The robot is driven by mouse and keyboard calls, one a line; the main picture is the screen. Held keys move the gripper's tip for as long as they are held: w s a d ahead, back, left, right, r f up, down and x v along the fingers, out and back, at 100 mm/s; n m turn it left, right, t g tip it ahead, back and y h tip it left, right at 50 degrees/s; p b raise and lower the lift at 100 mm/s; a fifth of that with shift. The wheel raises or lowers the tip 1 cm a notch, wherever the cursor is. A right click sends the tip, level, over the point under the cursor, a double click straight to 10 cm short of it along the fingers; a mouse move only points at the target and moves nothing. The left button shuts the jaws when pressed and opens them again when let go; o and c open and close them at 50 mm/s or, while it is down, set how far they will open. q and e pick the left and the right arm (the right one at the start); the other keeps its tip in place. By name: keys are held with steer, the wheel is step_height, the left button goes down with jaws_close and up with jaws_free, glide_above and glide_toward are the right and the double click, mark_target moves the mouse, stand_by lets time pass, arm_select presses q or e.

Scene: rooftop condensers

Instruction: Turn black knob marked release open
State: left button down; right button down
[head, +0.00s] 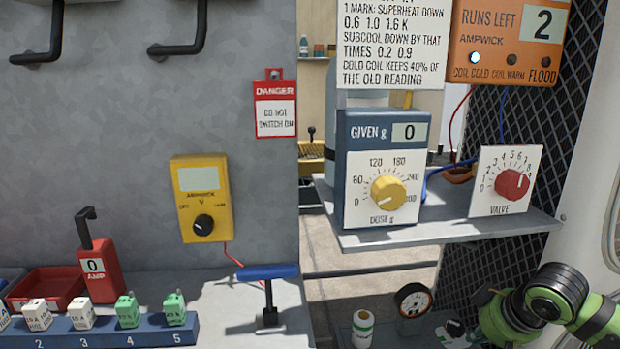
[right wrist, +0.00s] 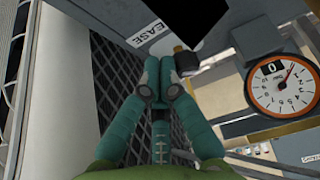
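The release knob (right wrist: 186,61) shows in the right wrist view as a small black knob with a tan part, under a grey panel. A label (right wrist: 150,33) beside it shows only the letters "EASE". My right gripper (right wrist: 159,76) has its teal fingertips together, just left of the knob. I see nothing between the tips and cannot tell whether they touch the knob. My left gripper is in neither view.
A round gauge (right wrist: 284,86) is right of the knob. In the head view a shelf (head: 440,230) carries a dose box with a yellow knob (head: 388,192) and a valve plate with a red knob (head: 512,183). A mesh panel (head: 560,110) stands at the right.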

step_height(320, 180, up, 6)
steer(key=p, duration=0.4)
steer(key=shift+w, duration=0.1)
